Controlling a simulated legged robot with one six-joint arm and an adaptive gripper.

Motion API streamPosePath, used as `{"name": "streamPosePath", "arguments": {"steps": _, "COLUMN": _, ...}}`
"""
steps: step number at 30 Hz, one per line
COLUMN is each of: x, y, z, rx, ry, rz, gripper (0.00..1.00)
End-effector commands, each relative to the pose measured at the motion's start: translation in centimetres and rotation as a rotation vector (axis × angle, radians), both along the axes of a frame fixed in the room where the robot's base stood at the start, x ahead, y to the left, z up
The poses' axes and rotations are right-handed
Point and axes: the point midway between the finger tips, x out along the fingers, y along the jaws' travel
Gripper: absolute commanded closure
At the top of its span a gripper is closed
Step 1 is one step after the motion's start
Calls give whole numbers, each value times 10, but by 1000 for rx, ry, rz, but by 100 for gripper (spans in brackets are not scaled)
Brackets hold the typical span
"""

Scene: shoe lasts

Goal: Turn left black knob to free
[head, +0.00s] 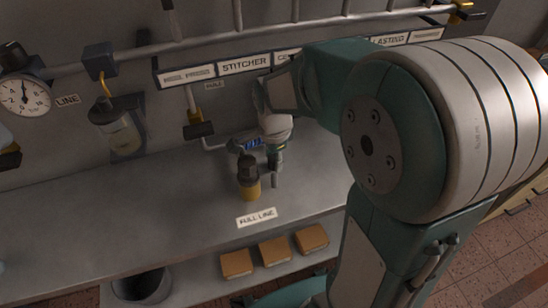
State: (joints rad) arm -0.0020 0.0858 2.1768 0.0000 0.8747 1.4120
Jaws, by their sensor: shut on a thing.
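A black knob (200,130) with a yellow fitting sits on the wall below the station labels, left of my gripper and apart from it. Another dark, yellow-fitted knob (465,14) is on the upper pipe at the far right. Part of a further black one (8,159) shows at the left edge. My gripper (262,170) points down over the bench. It appears shut on an upright dark-topped amber cylinder (248,185); the exact contact is hard to see. My arm hides the wall to the right.
A pressure gauge (24,97) and a clear bowl unit (120,132) are on the wall at left. Brown blocks (274,251) lie on a lower shelf beside a dark round bin (142,285). A "FULL LINE" label (257,217) is near the bench edge. The bench's left is clear.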

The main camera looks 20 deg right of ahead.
Motion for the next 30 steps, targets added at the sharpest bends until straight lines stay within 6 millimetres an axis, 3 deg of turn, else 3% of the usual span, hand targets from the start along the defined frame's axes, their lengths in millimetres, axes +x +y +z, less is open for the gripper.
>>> {"name": "streamPosePath", "arguments": {"steps": 11, "x": 0, "y": 1, "z": -1, "rx": 3, "ry": -1, "rz": 133, "gripper": 100}}
{"name": "streamPosePath", "arguments": {"steps": 30, "x": -1, "y": 1, "z": -1, "rx": 2, "ry": 0, "rz": 719, "gripper": 100}}
